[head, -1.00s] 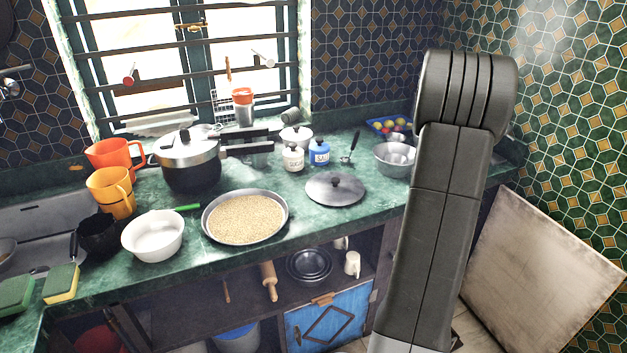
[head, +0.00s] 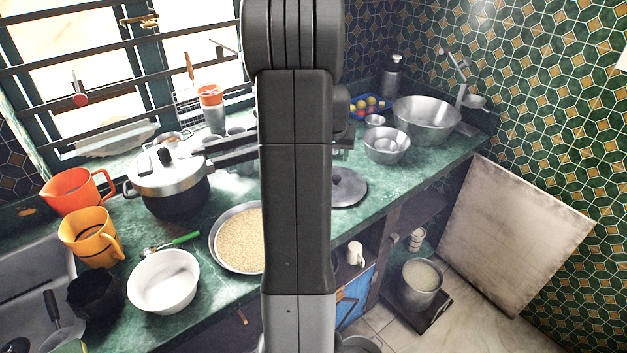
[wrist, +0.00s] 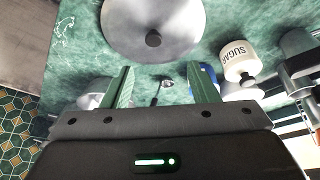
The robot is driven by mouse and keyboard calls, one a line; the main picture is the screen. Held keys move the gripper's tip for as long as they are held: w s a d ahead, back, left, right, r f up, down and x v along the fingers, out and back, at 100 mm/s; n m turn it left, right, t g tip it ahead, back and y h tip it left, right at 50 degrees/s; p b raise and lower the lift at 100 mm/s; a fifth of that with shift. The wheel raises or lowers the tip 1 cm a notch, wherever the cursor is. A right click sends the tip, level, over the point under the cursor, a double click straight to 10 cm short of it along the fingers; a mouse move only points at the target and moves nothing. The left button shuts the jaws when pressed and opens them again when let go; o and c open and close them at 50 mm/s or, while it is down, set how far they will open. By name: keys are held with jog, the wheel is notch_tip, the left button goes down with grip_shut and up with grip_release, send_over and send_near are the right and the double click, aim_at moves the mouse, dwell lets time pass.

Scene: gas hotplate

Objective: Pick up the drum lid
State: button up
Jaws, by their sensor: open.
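The drum lid, a flat round grey lid with a dark knob, lies on the green counter. In the head view the lid (head: 349,186) is partly hidden behind my arm. In the wrist view the lid (wrist: 178,25) is at the top, cut off by the frame edge, with its knob (wrist: 153,39) visible. My gripper (wrist: 160,72) is open and empty. Its two green-tinted fingers point toward the lid, which appears beyond the fingertips and apart from them. My arm mostly hides the gripper in the head view.
A sugar jar (wrist: 240,62) stands beside the lid. A pan of grain (head: 238,240), a white bowl (head: 163,285) and a pressure cooker (head: 168,185) stand left of my arm. Metal bowls (head: 386,148) stand at the right. A pot (head: 421,280) is on the floor by a leaning board (head: 512,235).

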jog(key=x, duration=0.5)
jog(key=p+x, duration=0.1)
jog(key=x, duration=0.2)
jog(key=shift+d, duration=0.25)
jog(key=shift+d+p+x, duration=0.15)
jog(key=shift+p+x, duration=0.3)
jog(key=shift+x, duration=0.95)
jog(key=shift+d+p+x, duration=0.2)
jog(key=shift+p+x, duration=0.25)
jog(key=shift+x, duration=0.9)
jog(key=shift+r, duration=0.1)
jog(key=c, duration=1.1)
jog(key=shift+c, duration=0.2)
jog(key=shift+r, duration=0.1)
